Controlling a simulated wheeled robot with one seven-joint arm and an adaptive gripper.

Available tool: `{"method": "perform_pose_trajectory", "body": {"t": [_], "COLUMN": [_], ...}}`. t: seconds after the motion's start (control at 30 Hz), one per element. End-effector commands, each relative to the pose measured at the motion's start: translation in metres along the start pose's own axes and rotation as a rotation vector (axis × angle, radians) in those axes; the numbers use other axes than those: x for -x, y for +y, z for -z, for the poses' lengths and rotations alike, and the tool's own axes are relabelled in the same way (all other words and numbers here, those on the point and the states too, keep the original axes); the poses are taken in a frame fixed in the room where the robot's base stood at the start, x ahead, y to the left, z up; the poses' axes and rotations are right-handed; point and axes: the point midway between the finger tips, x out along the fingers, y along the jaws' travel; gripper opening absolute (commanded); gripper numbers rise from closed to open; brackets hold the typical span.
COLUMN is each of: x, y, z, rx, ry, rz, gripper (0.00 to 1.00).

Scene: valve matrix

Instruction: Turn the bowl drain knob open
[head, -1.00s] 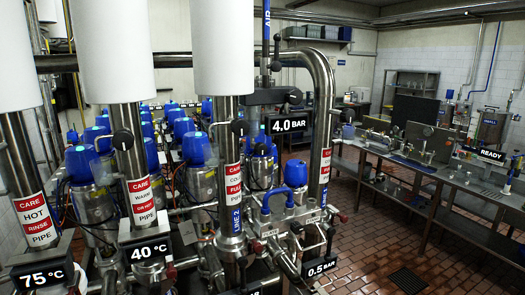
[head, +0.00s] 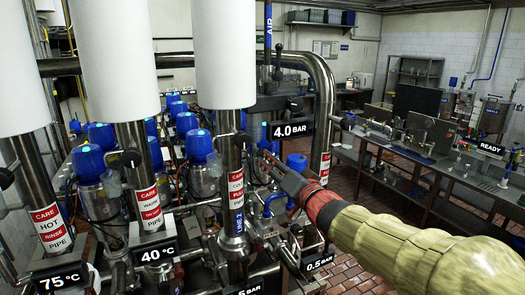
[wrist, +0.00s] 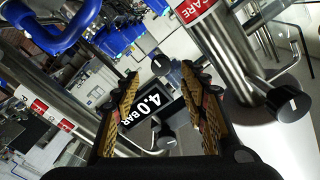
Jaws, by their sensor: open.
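Several black knobs sit on the steel pipes, and no label in view tells me which one is the bowl drain knob. In the head view one knob (head: 132,157) is on the warm pipe and another (head: 243,140) is on the cold pipe. My gripper (head: 262,157) reaches in from the lower right, near the cold pipe. In the wrist view my gripper (wrist: 165,78) is open, with nothing between its fingers. A dark knob (wrist: 160,68) shows beyond the gap between the fingertips, apart from them. A larger black knob (wrist: 291,103) with a white mark is at the right.
The 4.0 BAR sign (wrist: 150,115) shows between the fingers in the wrist view. Steel pipes, blue-capped valves (head: 88,162) and a blue curved tube (wrist: 50,30) crowd the area. A long workbench (head: 400,165) stands at the right. Brick-coloured floor lies between.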

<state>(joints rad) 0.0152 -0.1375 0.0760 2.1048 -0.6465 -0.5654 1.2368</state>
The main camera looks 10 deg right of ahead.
Motion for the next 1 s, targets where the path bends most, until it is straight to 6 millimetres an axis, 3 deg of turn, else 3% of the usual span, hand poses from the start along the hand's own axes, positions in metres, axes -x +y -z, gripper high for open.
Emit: {"method": "perform_pose_trajectory", "body": {"t": [0.6,1.0], "x": [-0.071,-0.078], "y": [-0.001,-0.002], "z": [-0.001,0.0], "rx": [-0.004,-0.003], "ry": [-0.001,0.0], "rz": [0.006,0.006], "gripper": [0.43,0.43]}}
